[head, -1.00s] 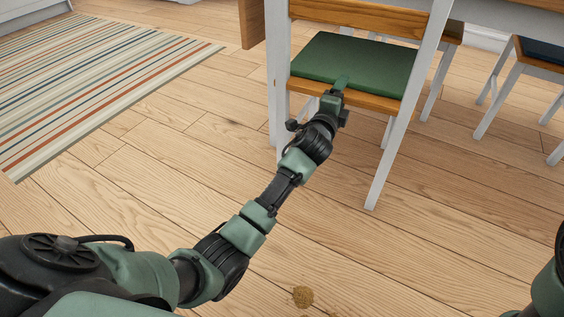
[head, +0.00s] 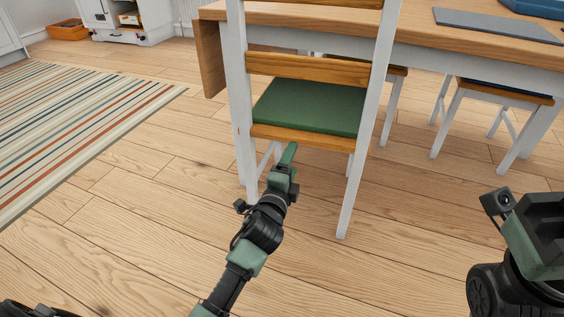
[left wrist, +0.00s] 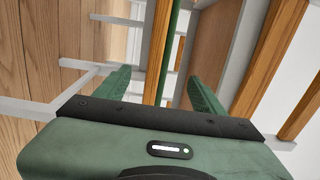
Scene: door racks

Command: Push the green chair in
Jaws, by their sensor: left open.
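The green chair has a green seat cushion (head: 310,106), a wooden seat edge (head: 325,141) and white legs and back posts. Its back faces me, and the dining table (head: 440,32) is beyond it. My left gripper (head: 291,153) is at the near side of the chair, just below the seat edge in the picture. In the left wrist view, my left gripper (left wrist: 160,88) has its fingers apart, with the wooden seat edge (left wrist: 157,50) and a thin green cushion strip (left wrist: 170,40) showing between them. Contact cannot be told. My right gripper (head: 535,235) is at the right edge, its fingertips not clear.
Another chair with a dark blue seat (head: 505,90) stands to the right at the table. A striped rug (head: 70,120) lies on the left. A white cabinet (head: 125,20) and an orange box (head: 67,30) are at the back left. The wooden floor around the chair is clear.

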